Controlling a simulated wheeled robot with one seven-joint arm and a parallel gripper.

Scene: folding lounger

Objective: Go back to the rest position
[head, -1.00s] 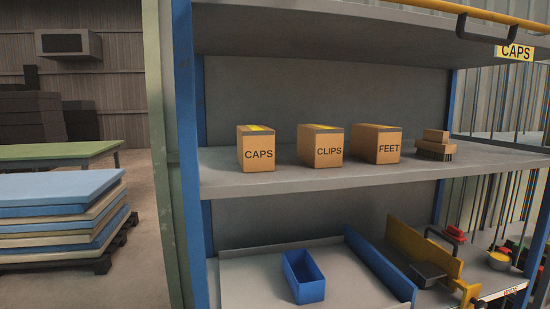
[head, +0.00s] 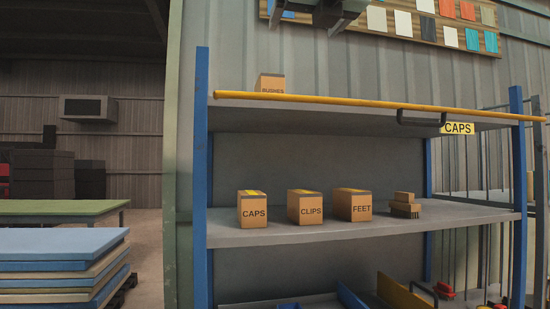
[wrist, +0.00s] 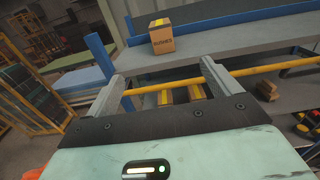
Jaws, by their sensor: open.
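My gripper (wrist: 165,74) shows in the wrist view with its two grey fingers spread wide apart and nothing between them. Beyond the fingers are the yellow rail (wrist: 245,77) of the rack and a labelled carton (wrist: 162,40) on the top shelf. In the head view a dark part of my gripper or arm hangs at the top edge, above the rack and mostly cut off. Its fingertips cannot be made out clearly there.
A blue-posted rack (head: 202,180) stands ahead. Its middle shelf holds the CAPS (head: 252,211), CLIPS (head: 306,209) and FEET (head: 352,206) cartons and a brush (head: 405,205). A carton (head: 271,84) sits on top. Stacked pads (head: 60,265) stand left.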

